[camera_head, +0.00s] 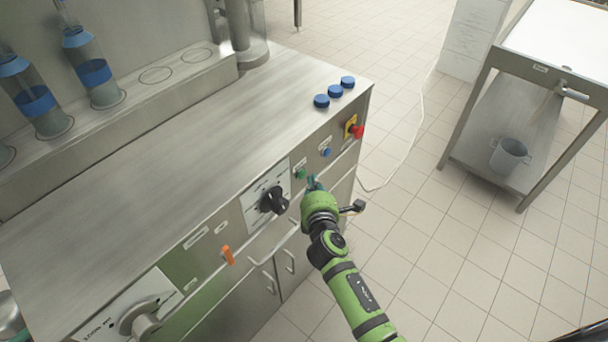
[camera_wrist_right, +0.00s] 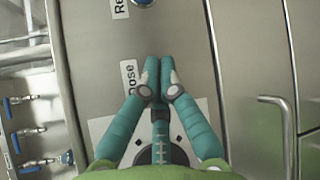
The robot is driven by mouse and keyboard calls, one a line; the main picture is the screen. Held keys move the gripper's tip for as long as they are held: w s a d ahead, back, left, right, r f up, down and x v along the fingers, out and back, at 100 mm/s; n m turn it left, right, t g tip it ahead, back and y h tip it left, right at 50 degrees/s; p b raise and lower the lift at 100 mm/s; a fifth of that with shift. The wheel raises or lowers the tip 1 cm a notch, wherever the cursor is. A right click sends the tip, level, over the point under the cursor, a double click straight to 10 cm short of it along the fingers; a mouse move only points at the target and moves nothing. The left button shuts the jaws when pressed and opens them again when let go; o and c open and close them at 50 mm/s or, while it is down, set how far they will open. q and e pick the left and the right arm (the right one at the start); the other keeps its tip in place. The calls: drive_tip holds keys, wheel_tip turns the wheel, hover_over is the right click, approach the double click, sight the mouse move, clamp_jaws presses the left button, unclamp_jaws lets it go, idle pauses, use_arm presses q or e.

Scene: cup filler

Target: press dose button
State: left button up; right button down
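The green dose button (camera_head: 300,173) sits on the front panel of the steel machine, right of the black dial. My right gripper (camera_head: 314,182) is just in front of the panel, close to the green button; I cannot tell whether it touches. In the right wrist view my two teal fingers (camera_wrist_right: 160,68) are together with nothing between them. The "Dose" label (camera_wrist_right: 130,77) shows just left of the fingertips, and the button itself is hidden there. My left gripper is not in view.
A blue button (camera_head: 326,152) and a red emergency knob (camera_head: 359,131) lie farther right on the panel. A black dial (camera_head: 273,200) and an orange switch (camera_head: 228,255) lie left. Blue caps (camera_head: 335,91) stand on the worktop (camera_head: 190,150). Cabinet handles (camera_head: 289,262) stick out below.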

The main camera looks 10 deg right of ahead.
drive_tip(key=s+d+p, duration=0.1)
drive_tip(key=s+d, duration=0.1)
drive_tip(key=s+d+p, duration=0.1)
drive_tip(key=s, duration=0.1)
drive_tip(key=shift+s+d, duration=0.35)
idle(0.6)
